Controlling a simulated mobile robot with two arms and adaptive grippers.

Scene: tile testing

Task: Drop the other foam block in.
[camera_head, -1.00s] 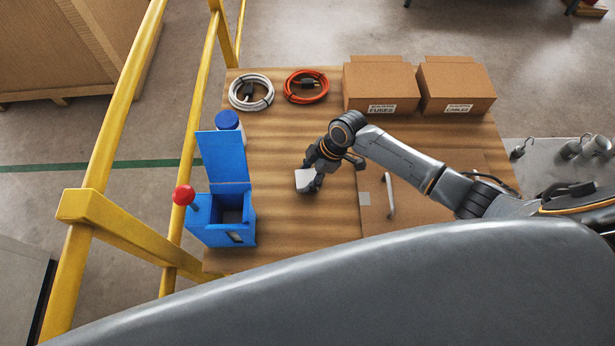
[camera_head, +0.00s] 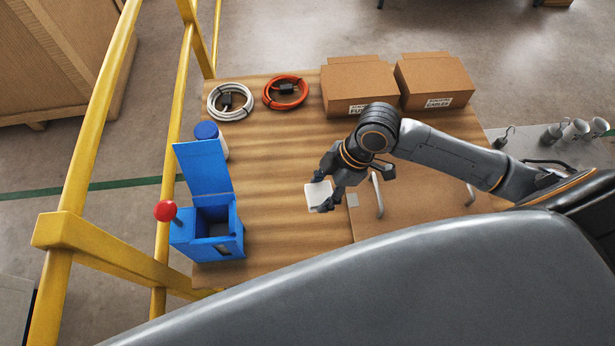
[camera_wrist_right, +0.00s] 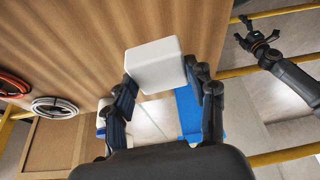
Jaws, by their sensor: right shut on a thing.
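My right gripper (camera_head: 326,192) is shut on a white foam block (camera_head: 318,195) and holds it over the wooden table, right of the blue box. The block also shows between the fingers in the right wrist view (camera_wrist_right: 155,65). The blue box (camera_head: 232,240) stands at the table's left edge with its lid (camera_head: 204,168) raised. Its inside is dark, and I cannot make out what lies in it. My left gripper (camera_wrist_right: 258,42) shows small at the upper right of the right wrist view, away from the block; its jaw state is unclear.
A red knob (camera_head: 165,211) sticks up left of the box, near yellow rails (camera_head: 75,225). A blue-capped bottle (camera_head: 207,131) stands behind the lid. Coiled cables (camera_head: 285,92) and cartons (camera_head: 360,88) line the table's back. The wood between block and box is clear.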

